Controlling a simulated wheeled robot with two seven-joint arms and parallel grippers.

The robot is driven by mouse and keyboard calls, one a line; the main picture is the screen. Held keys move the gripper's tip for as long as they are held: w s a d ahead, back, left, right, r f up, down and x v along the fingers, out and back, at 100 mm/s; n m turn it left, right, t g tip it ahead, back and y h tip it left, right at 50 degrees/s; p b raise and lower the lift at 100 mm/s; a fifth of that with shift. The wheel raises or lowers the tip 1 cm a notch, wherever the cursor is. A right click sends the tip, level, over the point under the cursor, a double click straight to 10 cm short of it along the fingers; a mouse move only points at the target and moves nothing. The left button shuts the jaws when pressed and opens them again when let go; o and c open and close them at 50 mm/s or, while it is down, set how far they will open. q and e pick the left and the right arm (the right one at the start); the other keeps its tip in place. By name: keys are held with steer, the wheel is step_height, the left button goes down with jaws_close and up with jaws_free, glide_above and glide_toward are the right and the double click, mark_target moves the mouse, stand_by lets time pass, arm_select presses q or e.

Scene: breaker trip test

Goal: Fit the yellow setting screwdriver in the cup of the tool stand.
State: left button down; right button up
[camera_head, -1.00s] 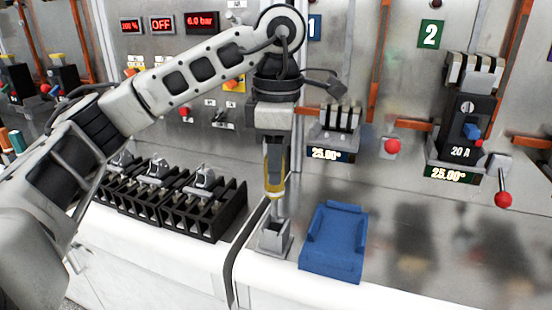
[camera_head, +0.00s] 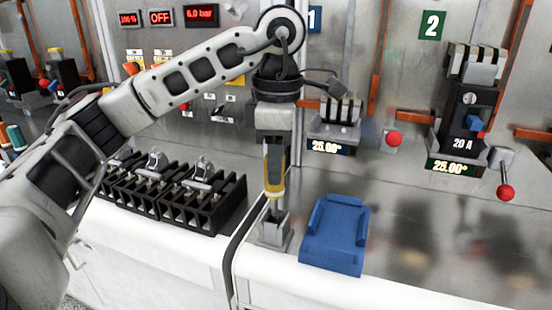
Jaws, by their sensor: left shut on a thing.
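The yellow screwdriver (camera_head: 274,186) hangs upright, handle up, in my left gripper (camera_head: 273,160), which is shut on it. The tool stand (camera_head: 273,232) is a small grey square cup near the counter's front edge, straight below the screwdriver. The screwdriver's lower end is at the cup's mouth. I cannot tell how deep it reaches, since the cup's front wall hides the inside. My right gripper is not in view.
A blue cradle (camera_head: 336,236) stands close to the right of the stand. A black rack (camera_head: 205,212) with several breaker-like parts is to the left. Behind are panel bays with a red-knobbed lever (camera_head: 506,192). The counter at right is clear.

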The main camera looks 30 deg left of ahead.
arm_select(q)
steer(key=shift+f+b, duration=0.4)
steer(key=shift+f, duration=0.2)
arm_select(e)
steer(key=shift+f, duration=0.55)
